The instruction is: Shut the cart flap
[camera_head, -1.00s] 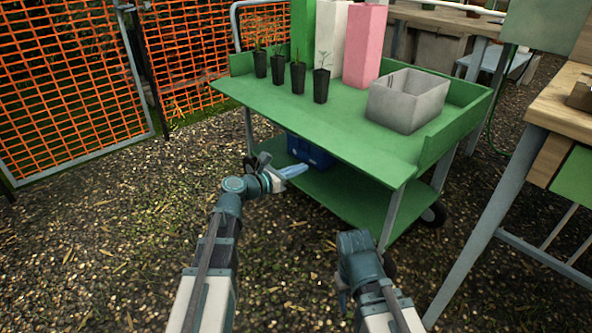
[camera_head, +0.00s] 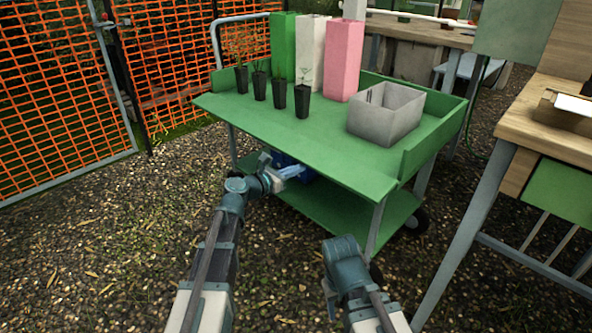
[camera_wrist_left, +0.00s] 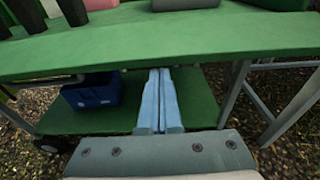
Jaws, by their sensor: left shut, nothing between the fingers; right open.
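The green cart flap (camera_head: 290,137) is the long near side of the cart top. It lies folded out, roughly level with the cart's green top, while the right and back sides stand up as low walls. My left gripper (camera_head: 292,171) is shut and empty, just below the flap's near edge. In the left wrist view its pale blue fingers (camera_wrist_left: 159,75) reach toward the underside of the flap (camera_wrist_left: 150,50); I cannot tell whether they touch it. My right gripper (camera_head: 348,285) is low in front of the cart's right end, open; its fingers are mostly hidden.
Several black seedling pots (camera_head: 280,94), tall green, white and pink boxes (camera_head: 343,60) and a grey bin (camera_head: 385,113) stand on the cart top. A blue crate (camera_wrist_left: 92,92) sits on the lower shelf (camera_head: 335,205). A wooden bench (camera_head: 540,130) stands right; an orange mesh fence (camera_head: 50,90) left.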

